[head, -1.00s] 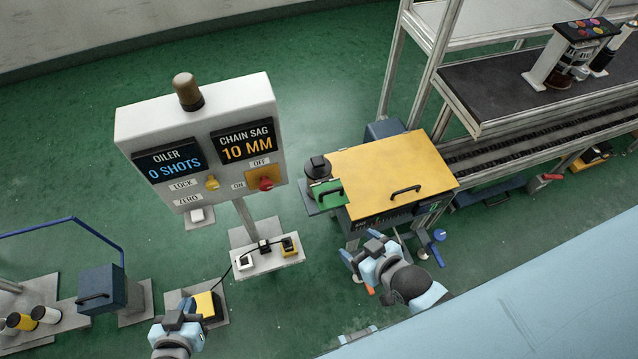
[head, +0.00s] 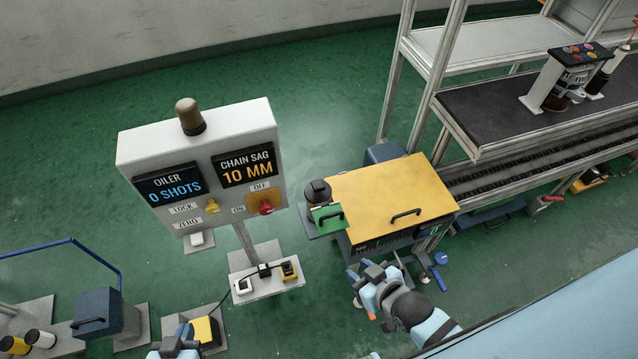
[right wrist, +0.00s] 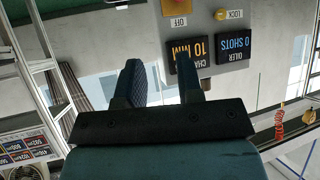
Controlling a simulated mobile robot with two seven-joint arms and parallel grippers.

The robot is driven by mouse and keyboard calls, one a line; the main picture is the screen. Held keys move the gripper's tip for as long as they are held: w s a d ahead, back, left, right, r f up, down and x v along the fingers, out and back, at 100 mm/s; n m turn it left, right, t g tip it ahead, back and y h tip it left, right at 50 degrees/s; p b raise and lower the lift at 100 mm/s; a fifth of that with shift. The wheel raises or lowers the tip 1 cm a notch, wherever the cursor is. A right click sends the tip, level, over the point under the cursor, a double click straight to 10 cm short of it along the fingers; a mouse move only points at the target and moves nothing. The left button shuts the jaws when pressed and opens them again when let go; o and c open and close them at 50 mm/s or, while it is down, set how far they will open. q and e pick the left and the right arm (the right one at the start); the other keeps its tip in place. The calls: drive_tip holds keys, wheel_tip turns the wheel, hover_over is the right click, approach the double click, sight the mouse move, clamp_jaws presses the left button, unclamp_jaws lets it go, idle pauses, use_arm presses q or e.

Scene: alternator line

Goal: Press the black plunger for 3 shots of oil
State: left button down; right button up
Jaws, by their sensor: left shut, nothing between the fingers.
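A black domed cap (head: 317,191), which looks like the plunger, stands upright beside the green plate (head: 326,217) at the left of a yellow-topped unit (head: 385,195). The display panel (head: 200,160) reads "OILER 0 SHOTS" and "CHAIN SAG 10 MM"; it also shows upside down in the right wrist view (right wrist: 235,50). My left gripper (head: 178,335) is shut and empty at the bottom edge, partly cut off, well away from the cap. My right gripper (head: 358,292) is below the yellow-topped unit, apart from the cap. Its fingers (right wrist: 160,85) are open and empty.
A yellow knob (head: 212,206) and red switch (head: 265,208) are on the panel. A white base with small switches (head: 267,280) stands below it. A dark blue box (head: 97,312) stands lower left. A conveyor with shelving (head: 540,140) fills the right. Green floor behind is clear.

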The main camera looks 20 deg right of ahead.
clamp_jaws()
idle(1.4)
